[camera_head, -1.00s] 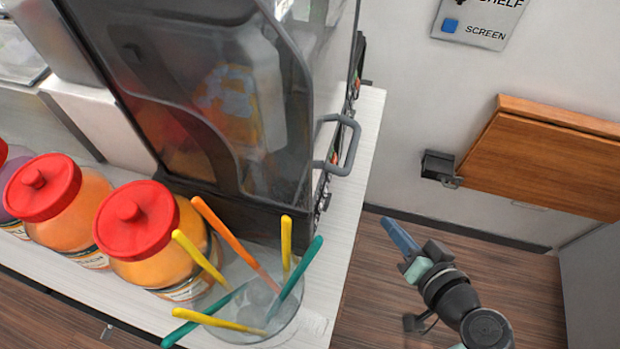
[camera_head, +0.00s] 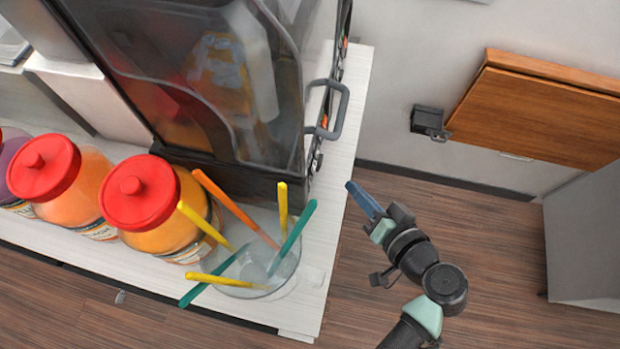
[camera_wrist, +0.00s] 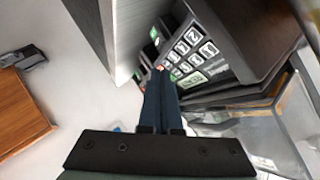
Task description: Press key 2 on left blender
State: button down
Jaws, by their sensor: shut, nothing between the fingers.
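A blender (camera_head: 200,90) with a dark, see-through cover stands on the counter in the head view. Its control side faces right and is seen nearly edge-on there.
A grey handle (camera_head: 341,110) juts from the blender's right side, near my fingers. A clear cup (camera_head: 268,275) with coloured sticks and several red-lidded jars (camera_head: 140,194) stand on the counter (camera_head: 310,270). A wooden folding shelf (camera_head: 540,110) is on the right wall.

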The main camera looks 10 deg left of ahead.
aim_at(312, 179)
jog(key=shift+a+f, duration=0.3)
jog(key=shift+a, duration=0.6)
jog(key=shift+a+f, duration=0.3)
jog(key=shift+a, duration=0.6)
jog(key=shift+a+f, duration=0.3)
jog(key=shift+a, duration=0.6)
jog(key=shift+a+f, duration=0.1)
jog(key=shift+a, duration=0.05)
jog(key=shift+a+b, duration=0.25)
jog(key=shift+b, duration=0.05)
jog(key=shift+a+f, duration=0.15)
jog(key=shift+a, duration=0.25)
dwell(0.5)
jog(key=shift+d, duration=0.1)
jog(key=shift+d+r, duration=0.25)
jog(key=shift+d, duration=0.45)
jog(key=shift+d+r, duration=0.25)
jog(key=shift+d, duration=0.55)
jog(key=shift+d+r, duration=0.3)
jog(key=shift+d, duration=0.5)
jog(key=shift+d+r, duration=0.25)
jog(key=shift+d, duration=0.55)
